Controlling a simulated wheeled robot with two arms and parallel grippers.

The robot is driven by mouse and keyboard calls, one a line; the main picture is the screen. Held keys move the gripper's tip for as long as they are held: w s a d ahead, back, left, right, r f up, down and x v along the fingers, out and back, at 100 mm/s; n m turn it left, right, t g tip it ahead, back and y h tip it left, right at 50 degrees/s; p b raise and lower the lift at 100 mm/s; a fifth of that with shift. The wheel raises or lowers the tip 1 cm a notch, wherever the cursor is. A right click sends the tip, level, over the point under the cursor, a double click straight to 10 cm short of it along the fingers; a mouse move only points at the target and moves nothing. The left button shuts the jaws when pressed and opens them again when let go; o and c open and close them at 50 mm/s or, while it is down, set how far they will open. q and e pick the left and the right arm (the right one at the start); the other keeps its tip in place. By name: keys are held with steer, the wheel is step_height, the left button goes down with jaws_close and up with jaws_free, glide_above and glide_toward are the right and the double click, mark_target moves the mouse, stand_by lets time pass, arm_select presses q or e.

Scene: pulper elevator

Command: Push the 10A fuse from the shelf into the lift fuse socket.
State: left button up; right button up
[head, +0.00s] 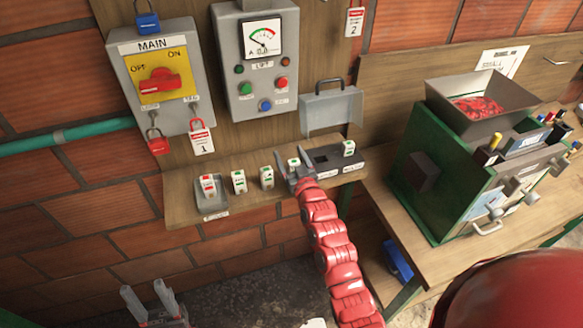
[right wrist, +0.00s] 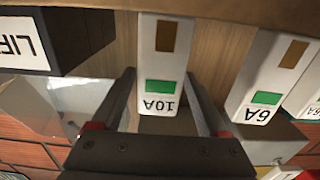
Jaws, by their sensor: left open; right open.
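The 10A fuse (head: 294,163) is white with a green label and stands on the shelf (head: 240,205). In the right wrist view the 10A fuse (right wrist: 163,60) shows its "10A" mark upside down. My right gripper (head: 292,182) is open, with one finger on either side of this fuse; contact cannot be told. The dark socket block (head: 325,157) is just right of the fuse, with an empty recess and another fuse (head: 348,148) at its right end. In the right wrist view its "LIFT" label (right wrist: 25,45) shows. My left gripper (head: 148,295) is open and empty, low at the left.
Two fuses (head: 239,181) stand left of the 10A fuse, with another in a small tray (head: 215,208). A 6A fuse (right wrist: 265,80) is close by in the right wrist view. A grey hinged cover (head: 330,112) hangs above the socket. A green machine (head: 430,190) stands right.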

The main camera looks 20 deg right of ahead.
jaws_close()
stand_by(0.3)
steer(key=shift+r, duration=0.1)
